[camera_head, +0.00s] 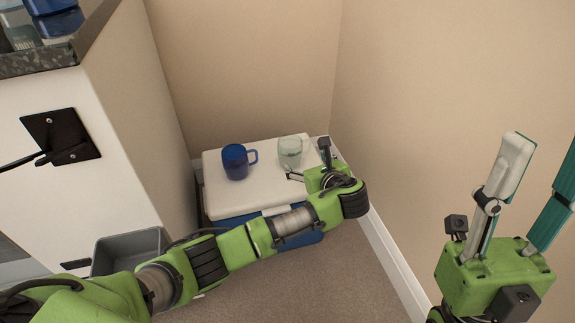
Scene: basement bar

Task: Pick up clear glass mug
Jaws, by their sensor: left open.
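The clear glass mug (290,152) stands upright on the white lid of a cooler (222,193) in the head view. It looks pale and greenish. My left gripper (307,159) is open just to the right of and in front of the mug, with one finger low near its base and the other to its right. I cannot tell whether a finger touches it. My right gripper (542,150) is raised at the right, its white and teal fingers apart and nothing between them.
A blue mug (235,162) stands on the lid left of the glass mug. Walls close in behind and to the right. A white cabinet (75,190) with a dark top stands at the left, and a grey bin (128,246) is beside it. Carpet is bare at the front.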

